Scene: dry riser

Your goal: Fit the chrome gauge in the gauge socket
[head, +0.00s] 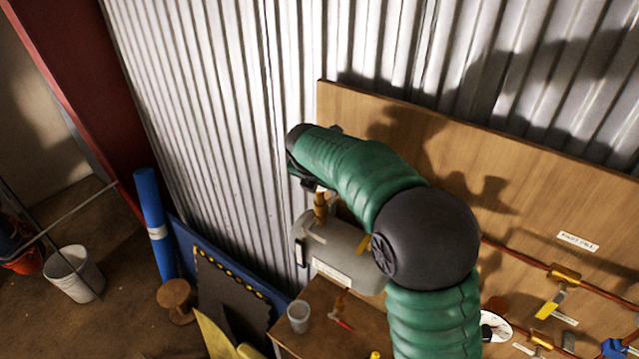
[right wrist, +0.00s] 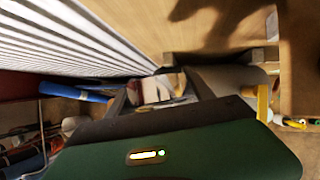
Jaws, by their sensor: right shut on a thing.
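My right gripper (head: 313,184) is just above an upright brass fitting (head: 320,207) on top of the grey tank (head: 342,245); this fitting looks like the gauge socket. In the right wrist view the gripper (right wrist: 160,85) is shut on a shiny, pale thing, which appears to be the chrome gauge (right wrist: 155,89). My gripper hides most of it in the head view. I cannot tell whether it touches the fitting. My left gripper is not in view.
The tank stands by a wooden panel (head: 350,107) and corrugated wall (head: 215,100). A bench (head: 310,335) holds a grey cup (head: 299,316) and a red-handled tool (head: 342,323). A white dial (head: 497,327) and yellow-handled valve (head: 547,308) are at right.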

